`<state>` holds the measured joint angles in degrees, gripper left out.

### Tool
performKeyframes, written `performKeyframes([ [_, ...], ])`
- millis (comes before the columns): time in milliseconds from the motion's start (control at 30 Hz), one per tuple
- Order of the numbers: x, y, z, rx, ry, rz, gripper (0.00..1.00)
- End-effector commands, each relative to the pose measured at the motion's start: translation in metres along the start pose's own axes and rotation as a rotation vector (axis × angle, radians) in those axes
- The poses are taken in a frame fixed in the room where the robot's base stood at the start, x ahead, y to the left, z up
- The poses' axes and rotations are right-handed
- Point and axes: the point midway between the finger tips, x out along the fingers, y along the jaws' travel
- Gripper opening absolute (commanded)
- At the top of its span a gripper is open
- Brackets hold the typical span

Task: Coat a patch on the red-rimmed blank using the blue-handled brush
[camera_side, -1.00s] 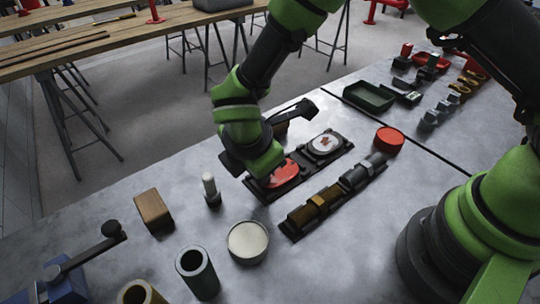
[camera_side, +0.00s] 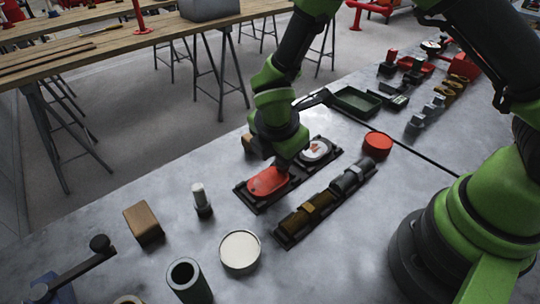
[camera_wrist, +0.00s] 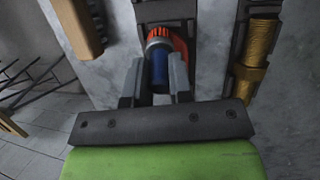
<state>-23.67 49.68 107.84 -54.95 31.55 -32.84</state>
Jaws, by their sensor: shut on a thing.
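The red-rimmed blank (camera_side: 268,182) lies in a dark two-place holder on the bench, its red face showing in the side view. A round white disc with a red mark (camera_side: 314,151) sits in the holder's other place. My gripper (camera_side: 283,162) is over the blank's end nearer the disc. In the wrist view, my gripper (camera_wrist: 157,85) is shut on the blue-handled brush (camera_wrist: 159,66). The brush's silver collar and orange-red tip point toward the blank, whose red edge (camera_wrist: 181,50) shows beside it. Whether the tip touches the blank I cannot tell.
A dark rack with brass and steel fittings (camera_side: 322,205) lies beside the holder. Bench is bare between the bolt and the holder.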

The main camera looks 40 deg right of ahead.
Motion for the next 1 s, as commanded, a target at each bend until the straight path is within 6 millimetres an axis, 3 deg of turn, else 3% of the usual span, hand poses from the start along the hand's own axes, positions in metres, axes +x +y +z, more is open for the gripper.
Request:
performKeyframes([
  [933,-0.024,0.004,-0.081,-0.002,0.002,0.001,0.00],
  [1000,-0.028,0.005,-0.079,0.001,0.002,0.001,0.00],
])
